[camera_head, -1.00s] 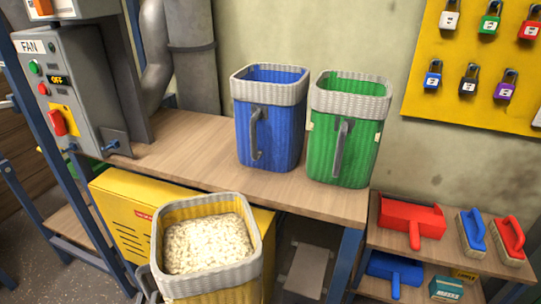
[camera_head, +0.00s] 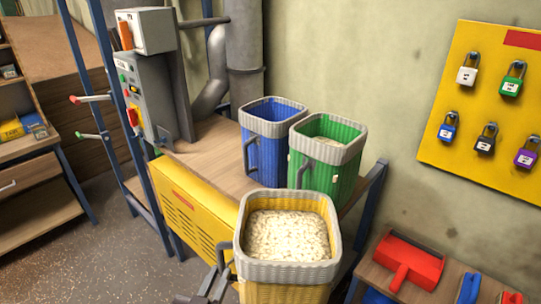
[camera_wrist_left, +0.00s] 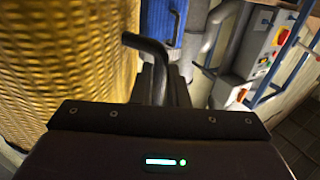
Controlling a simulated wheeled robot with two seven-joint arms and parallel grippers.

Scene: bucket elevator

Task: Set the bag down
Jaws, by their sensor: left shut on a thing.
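The yellow woven bag (camera_head: 290,272) has a grey rim and is full of pale grain-like pieces. It is upright at the bottom middle of the head view, in front of the bench. My left gripper (camera_head: 214,284) is shut on the bag's grey handle at its left side. In the left wrist view the yellow weave (camera_wrist_left: 60,60) fills the left, and the handle (camera_wrist_left: 148,45) runs into my left gripper (camera_wrist_left: 160,85). The bag's underside is out of view. My right gripper is not in view.
A blue bag (camera_head: 268,150) and a green bag (camera_head: 325,165) stand on the wooden bench (camera_head: 208,150). A grey fan control box (camera_head: 143,95) is at the bench's left. A red dustpan (camera_head: 408,262) lies on a lower shelf at right. A yellow padlock board (camera_head: 487,110) hangs on the wall.

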